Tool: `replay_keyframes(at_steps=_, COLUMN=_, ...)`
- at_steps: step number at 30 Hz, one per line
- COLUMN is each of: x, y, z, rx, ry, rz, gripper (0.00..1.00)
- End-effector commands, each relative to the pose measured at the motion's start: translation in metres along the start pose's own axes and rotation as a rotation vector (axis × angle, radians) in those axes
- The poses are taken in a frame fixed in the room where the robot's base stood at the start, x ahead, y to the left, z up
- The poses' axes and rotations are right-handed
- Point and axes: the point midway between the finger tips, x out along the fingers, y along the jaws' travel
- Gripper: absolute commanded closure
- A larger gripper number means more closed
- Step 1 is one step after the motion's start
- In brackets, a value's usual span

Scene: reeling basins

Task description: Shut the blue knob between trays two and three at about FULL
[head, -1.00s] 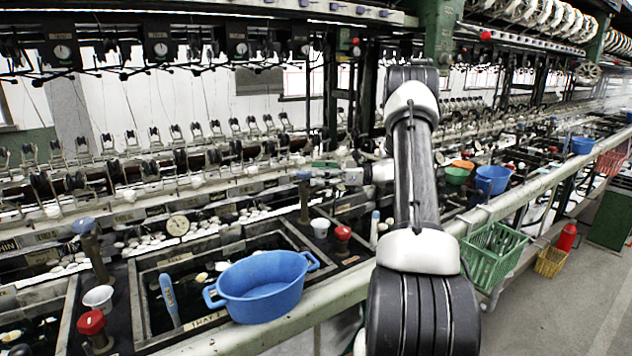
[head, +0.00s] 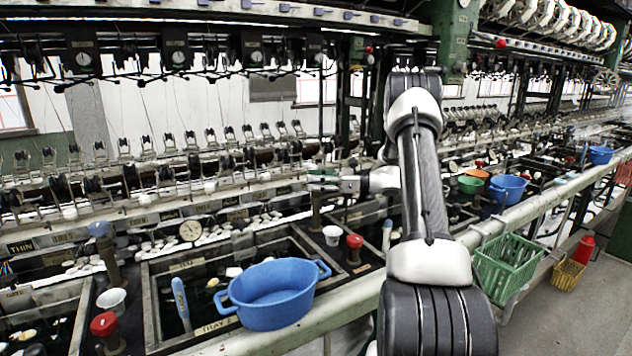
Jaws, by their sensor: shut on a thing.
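The post of the knob between trays two and three (head: 316,212) stands upright beyond the right rear of the blue basin. My gripper (head: 322,183) reaches in from the right at the post's top and is shut on the knob there. The fingers hide most of the knob, so its colour and pointer setting cannot be read. Tray two (head: 150,300) is the dark framed basin at the front, with a "TRAY 2" label on its near edge. Tray three (head: 362,214) is partly hidden behind my arm.
A blue basin (head: 268,296) sits over tray two's front edge. Another blue knob (head: 99,230) stands at left. Red knobs (head: 354,241) and (head: 104,324), white cups (head: 331,235) and a blue-handled brush (head: 181,299) stand nearby. A green basket (head: 507,264) hangs at right.

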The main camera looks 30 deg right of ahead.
Motion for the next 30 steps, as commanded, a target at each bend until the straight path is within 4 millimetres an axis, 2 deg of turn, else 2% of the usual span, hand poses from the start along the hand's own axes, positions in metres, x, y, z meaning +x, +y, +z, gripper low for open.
replay_keyframes(at_steps=11, x=-0.0008, y=0.0005, z=0.0002, rx=0.001, ry=0.001, rz=-0.104, gripper=0.85)
replay_keyframes(at_steps=30, x=-0.0005, y=0.0006, z=-0.0001, rx=0.002, ry=0.001, rz=-0.577, gripper=0.85)
